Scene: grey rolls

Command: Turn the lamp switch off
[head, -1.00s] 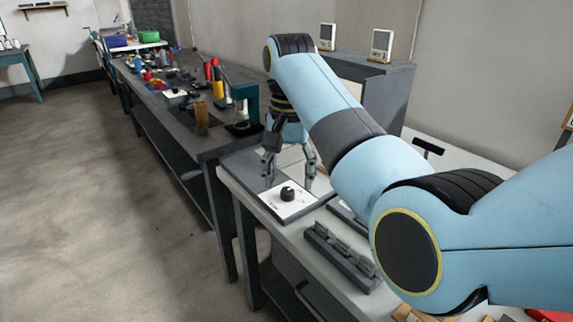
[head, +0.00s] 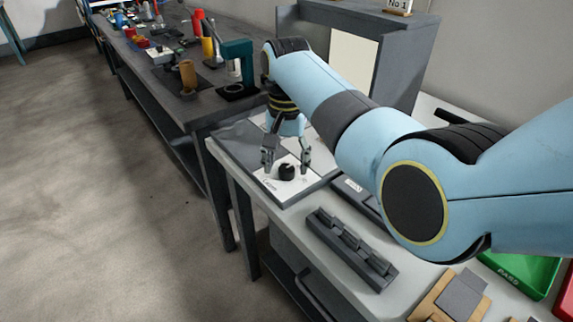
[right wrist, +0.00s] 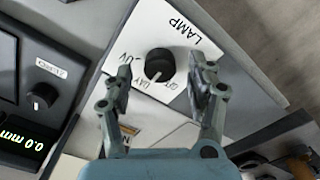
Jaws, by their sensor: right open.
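The lamp switch is a round black knob (head: 286,172) on a white plate (head: 270,184) near the bench's left end. In the right wrist view, the knob (right wrist: 159,65) sits on the plate marked LAMP, with OFF, DAY and UV beside it. A pale mark on the knob seems to point near DAY, but I cannot tell exactly. My right gripper (head: 287,161) is open just above the plate, one finger to each side of the knob. The right wrist view shows the fingers (right wrist: 160,88) apart and empty. My left gripper is out of view.
A grey slotted rack (head: 350,248) lies on the bench nearer me. A second small knob (right wrist: 43,96) and a 0.0 mm display (right wrist: 22,145) are close by. A grey open-fronted cabinet (head: 400,60) stands behind. A green bin (head: 525,272) is at the right.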

